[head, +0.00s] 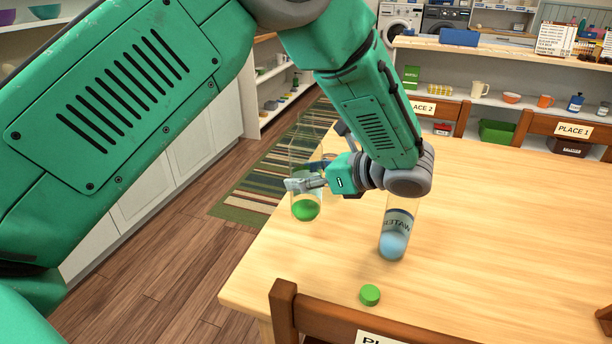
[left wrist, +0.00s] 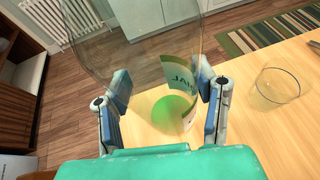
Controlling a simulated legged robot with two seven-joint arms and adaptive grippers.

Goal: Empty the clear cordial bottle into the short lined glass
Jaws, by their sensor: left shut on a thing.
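The clear cordial bottle (head: 306,208) stands upright near the table's left edge, with green liquid in its bottom. Its green label and wide clear body also show in the left wrist view (left wrist: 172,108). My left gripper (head: 303,184) is shut around its body, one finger on each side. I cannot tell whether its base touches the table. A short clear glass (left wrist: 278,86) stands on the table to the right of the bottle in the left wrist view and looks empty.
A clear bottle marked WATER (head: 396,232), with blue liquid, stands right of my left gripper. A green cap (head: 370,295) lies at the table's near side. Chairs (head: 566,128) line the table (head: 480,230). Its right part is clear.

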